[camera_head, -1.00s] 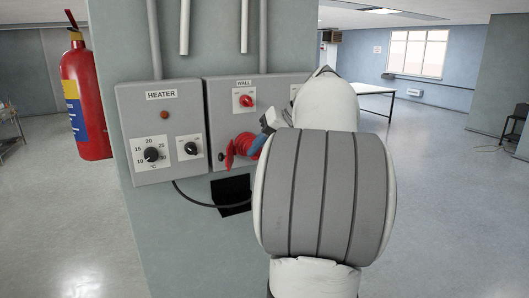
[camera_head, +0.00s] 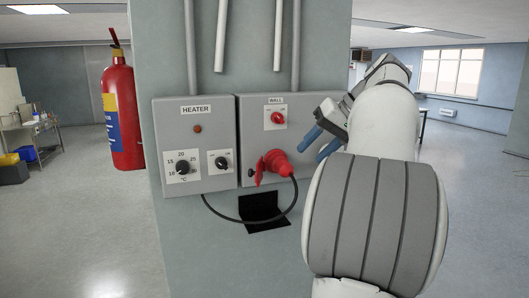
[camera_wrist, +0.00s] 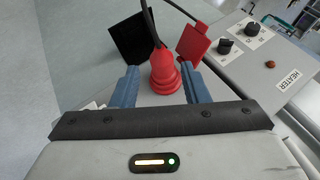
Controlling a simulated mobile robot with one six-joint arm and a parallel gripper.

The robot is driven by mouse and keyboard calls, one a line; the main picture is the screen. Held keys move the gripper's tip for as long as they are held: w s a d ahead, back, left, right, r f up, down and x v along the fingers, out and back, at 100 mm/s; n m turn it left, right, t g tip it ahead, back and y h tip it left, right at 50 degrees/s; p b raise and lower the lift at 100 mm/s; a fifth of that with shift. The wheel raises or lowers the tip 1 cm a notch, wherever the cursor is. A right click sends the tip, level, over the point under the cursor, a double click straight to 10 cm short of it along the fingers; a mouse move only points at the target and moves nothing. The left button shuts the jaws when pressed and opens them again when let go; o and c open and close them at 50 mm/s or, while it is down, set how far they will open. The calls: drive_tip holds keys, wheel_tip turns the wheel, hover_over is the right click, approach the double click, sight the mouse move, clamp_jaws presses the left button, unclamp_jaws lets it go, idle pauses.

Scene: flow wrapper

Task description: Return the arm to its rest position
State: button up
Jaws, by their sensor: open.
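My gripper (camera_head: 321,141) is open, with its two blue fingers apart and empty, to the right of the red plug (camera_head: 275,165) in the head view. The red plug sits at the socket on the grey WALL box (camera_head: 310,110), with a black cable leaving it. In the wrist view the red plug (camera_wrist: 164,75) shows ahead, between the blue fingers (camera_wrist: 160,88) in the picture, with a gap on each side. My arm hides the right part of the WALL box in the head view.
The HEATER box (camera_head: 195,148) with knobs is left of the WALL box on the pillar. The cable loops below, in front of a black plate (camera_head: 263,210). A red fire extinguisher (camera_head: 122,115) hangs at the left. Open floor lies on both sides.

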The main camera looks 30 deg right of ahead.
drive_tip(key=a+f+n+g+h, duration=0.1)
drive_tip(key=a+f, duration=0.5)
drive_tip(key=a, duration=0.3)
drive_tip(key=a+f+g, duration=0.2)
drive_tip(key=a+f, duration=0.4)
drive_tip(key=a, duration=0.3)
drive_tip(key=s+a+f+n+h, duration=0.1)
drive_tip(key=s+a+f+n, duration=0.1)
drive_tip(key=s+a+f, duration=0.3)
drive_tip(key=s+a+f+n+h, duration=0.1)
drive_tip(key=s+a+f, duration=0.4)
drive_tip(key=f, duration=0.6)
drive_tip(key=shift+s+a+n+h+b, duration=0.25)
drive_tip(key=shift+a+n+h+b, duration=0.2)
drive_tip(key=shift+a, duration=0.7)
